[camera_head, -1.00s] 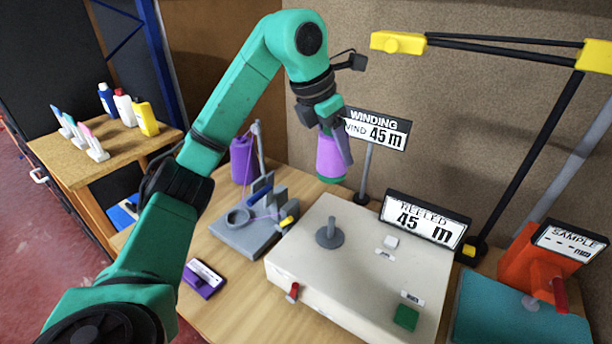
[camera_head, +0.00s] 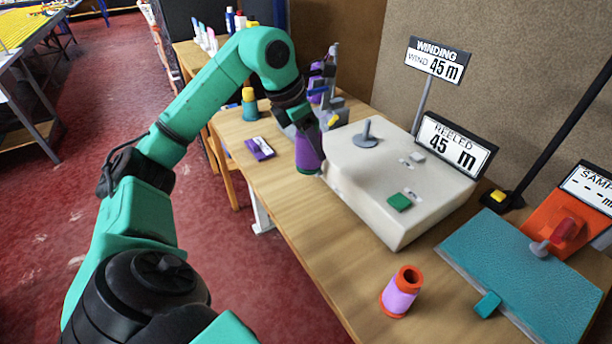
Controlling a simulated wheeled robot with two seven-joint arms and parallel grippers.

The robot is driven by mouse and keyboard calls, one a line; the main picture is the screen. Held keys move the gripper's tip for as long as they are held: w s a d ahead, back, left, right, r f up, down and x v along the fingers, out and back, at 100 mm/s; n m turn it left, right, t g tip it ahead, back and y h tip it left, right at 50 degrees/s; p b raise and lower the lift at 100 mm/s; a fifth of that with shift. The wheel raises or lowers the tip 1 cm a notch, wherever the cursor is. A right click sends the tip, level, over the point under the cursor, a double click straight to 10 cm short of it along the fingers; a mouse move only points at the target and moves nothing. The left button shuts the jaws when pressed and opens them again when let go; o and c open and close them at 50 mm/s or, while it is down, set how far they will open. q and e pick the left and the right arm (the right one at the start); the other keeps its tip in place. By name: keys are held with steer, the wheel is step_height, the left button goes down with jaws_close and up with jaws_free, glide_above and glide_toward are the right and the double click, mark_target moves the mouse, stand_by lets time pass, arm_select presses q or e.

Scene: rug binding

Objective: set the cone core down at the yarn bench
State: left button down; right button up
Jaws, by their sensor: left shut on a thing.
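My left gripper (camera_head: 306,133) is shut on the cone core (camera_head: 308,154), which carries purple yarn and shows a thin teal rim at its lower end. It hangs roughly upright beside the left front corner of the white winding machine (camera_head: 395,220), over the wooden yarn bench (camera_head: 285,215). I cannot tell how far its lower end is above the bench top. My right gripper is not in view.
An orange cone with lilac yarn (camera_head: 402,291) stands on the bench at the front. A teal pad (camera_head: 520,265) lies right. A purple card (camera_head: 260,148) and a teal-and-yellow cone (camera_head: 249,105) are at the left. Bare bench top lies before the machine.

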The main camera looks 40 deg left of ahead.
arm_select(q)
step_height(320, 180, down, 14)
steer(key=shift+d+r+b, duration=0.1)
steer(key=shift+b, duration=1.05)
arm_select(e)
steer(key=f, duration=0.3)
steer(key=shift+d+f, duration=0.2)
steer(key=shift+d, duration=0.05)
arm_select(q)
steer(key=shift+f, duration=0.2)
steer(key=shift+c, duration=1.4)
jaws_free()
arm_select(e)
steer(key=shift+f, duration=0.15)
arm_select(q)
steer(key=shift+r, duration=0.15)
